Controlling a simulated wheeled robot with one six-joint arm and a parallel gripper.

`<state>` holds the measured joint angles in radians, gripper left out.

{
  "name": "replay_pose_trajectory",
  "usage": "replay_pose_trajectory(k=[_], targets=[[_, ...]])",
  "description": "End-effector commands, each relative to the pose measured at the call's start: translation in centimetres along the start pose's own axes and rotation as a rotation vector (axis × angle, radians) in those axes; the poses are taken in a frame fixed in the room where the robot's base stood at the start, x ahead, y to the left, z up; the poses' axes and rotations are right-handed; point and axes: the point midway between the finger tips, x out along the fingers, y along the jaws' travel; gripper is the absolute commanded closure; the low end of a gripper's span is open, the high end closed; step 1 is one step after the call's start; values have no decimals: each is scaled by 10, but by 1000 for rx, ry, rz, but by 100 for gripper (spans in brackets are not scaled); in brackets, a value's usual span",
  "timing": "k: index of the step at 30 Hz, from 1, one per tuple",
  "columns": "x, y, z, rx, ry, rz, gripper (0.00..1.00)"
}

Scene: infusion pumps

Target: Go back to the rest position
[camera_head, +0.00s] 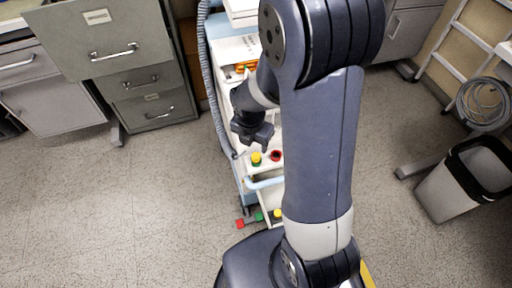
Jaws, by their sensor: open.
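My gripper (254,138) hangs at the end of my arm, left of the arm's large upper link. Its dark fingers point down over the front of a white and pale blue cart (229,62). It looks empty, with its jaws apart, and small in this view. Just below the fingers, a yellow-topped knob (256,158) and a red ring-shaped part (276,156) sit on the cart's front shelf. I cannot tell whether the fingertips touch anything. My arm hides much of the cart's right side.
Grey drawer cabinets (150,85) stand at the back left. A waste bin (466,178) stands at the right, below a coiled hose (483,104). A grey hose (211,85) runs down the cart's left side. The floor (110,210) at the left is clear.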

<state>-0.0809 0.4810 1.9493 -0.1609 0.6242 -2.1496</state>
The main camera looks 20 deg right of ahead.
Motion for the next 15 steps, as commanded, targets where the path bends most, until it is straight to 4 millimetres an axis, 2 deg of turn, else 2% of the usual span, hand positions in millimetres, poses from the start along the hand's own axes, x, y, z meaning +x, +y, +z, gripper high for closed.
replay_pose_trajectory(k=[1, 6, 15], targets=[[-10, 1, 1, 0, -3, 3, 48], [-24, 2, 0, 1, -3, 4, 48], [-26, 2, 0, 1, -4, 5, 48]])
